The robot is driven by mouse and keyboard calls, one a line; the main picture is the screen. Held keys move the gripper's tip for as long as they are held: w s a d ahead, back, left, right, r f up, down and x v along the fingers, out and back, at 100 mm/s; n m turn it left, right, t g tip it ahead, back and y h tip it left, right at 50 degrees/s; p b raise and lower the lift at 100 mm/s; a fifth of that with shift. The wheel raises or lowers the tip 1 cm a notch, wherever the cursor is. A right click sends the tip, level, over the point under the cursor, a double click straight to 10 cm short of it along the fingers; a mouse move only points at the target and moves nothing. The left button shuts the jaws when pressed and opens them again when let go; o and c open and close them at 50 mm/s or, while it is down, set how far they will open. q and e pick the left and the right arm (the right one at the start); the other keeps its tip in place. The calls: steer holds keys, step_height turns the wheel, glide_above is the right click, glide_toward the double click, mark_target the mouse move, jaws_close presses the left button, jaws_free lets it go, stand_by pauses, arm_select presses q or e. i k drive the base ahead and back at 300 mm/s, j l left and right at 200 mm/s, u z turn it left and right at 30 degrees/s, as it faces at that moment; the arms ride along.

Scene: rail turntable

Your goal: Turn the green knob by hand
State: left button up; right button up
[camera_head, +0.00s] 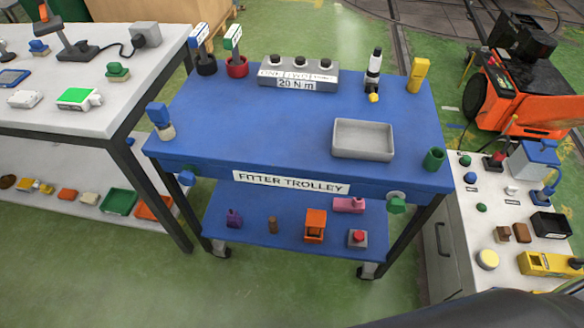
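A green knob (397,206) sits on the front right of the blue fitter trolley (270,130), just below its top, beside a pale round part. A blue knob (186,178) sits at the trolley's front left. Other green pieces that look like knobs are a green block-like one (117,71) on the left bench and small round ones (481,208) on the right bench. I cannot tell from this view how the green knob is turned. Neither of my grippers shows in the head view.
The lower shelf holds several small items. An orange vehicle (530,95) stands at the right. The green floor in front is clear.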

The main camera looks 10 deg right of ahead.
mark_target(396, 206)
steer(key=z, duration=0.4)
steer(key=l+z, duration=0.15)
steer(key=z, duration=0.6)
steer(key=i+l, duration=0.05)
